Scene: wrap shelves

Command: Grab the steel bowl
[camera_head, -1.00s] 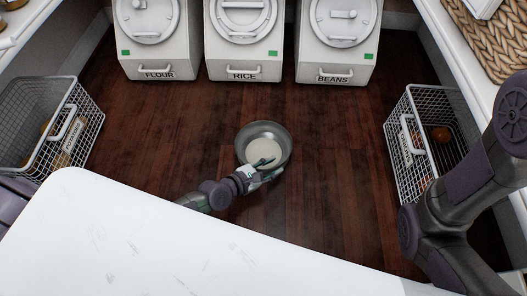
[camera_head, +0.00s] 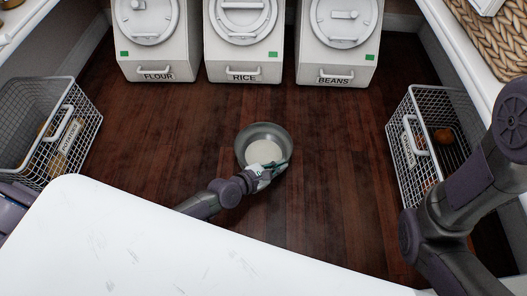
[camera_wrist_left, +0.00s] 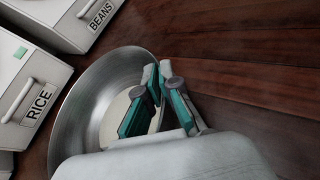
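The steel bowl (camera_head: 251,135) stands upright on the dark wooden floor, with a pale round bottom inside. My left gripper (camera_head: 284,163) is at its lower right rim in the head view. In the left wrist view, the bowl (camera_wrist_left: 82,110) fills the middle left, and the gripper (camera_wrist_left: 157,70) has one finger over the inside and the other at the rim side. The fingertips are close together with a narrow gap. I cannot tell whether they press on the rim. The right gripper is not in view; only my right arm shows.
Flour (camera_head: 158,60), rice (camera_head: 243,60) and beans (camera_head: 338,60) bins stand at the back. Wire baskets stand left (camera_head: 84,112) and right (camera_head: 399,152). A white countertop (camera_head: 150,245) crosses the front. Floor around the bowl is clear.

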